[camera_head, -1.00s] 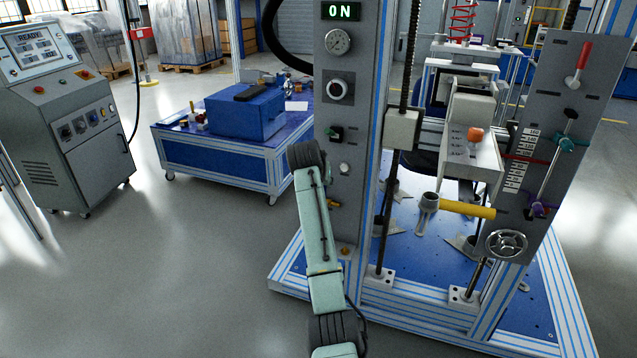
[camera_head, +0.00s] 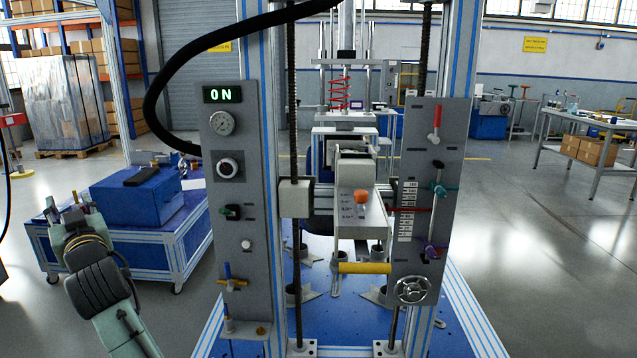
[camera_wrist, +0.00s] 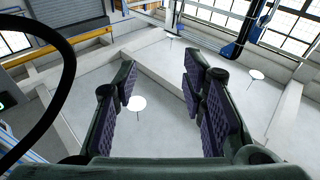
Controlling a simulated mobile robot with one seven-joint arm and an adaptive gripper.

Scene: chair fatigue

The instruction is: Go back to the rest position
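Beyond the fingers are the ceiling, windows and lamps. The chair test machine (camera_head: 298,200) stands in the middle, apart from my arm. Its left panel (camera_head: 232,275) carries a lit ON display (camera_head: 223,95), a gauge and knobs.
A blue cart (camera_head: 110,262) with a blue box (camera_head: 138,197) stands at the left, close behind my arm. The right panel (camera_head: 447,165) holds levers and a handwheel (camera_head: 412,290). A table with cartons (camera_head: 590,150) is at the far right. Open floor lies at the right.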

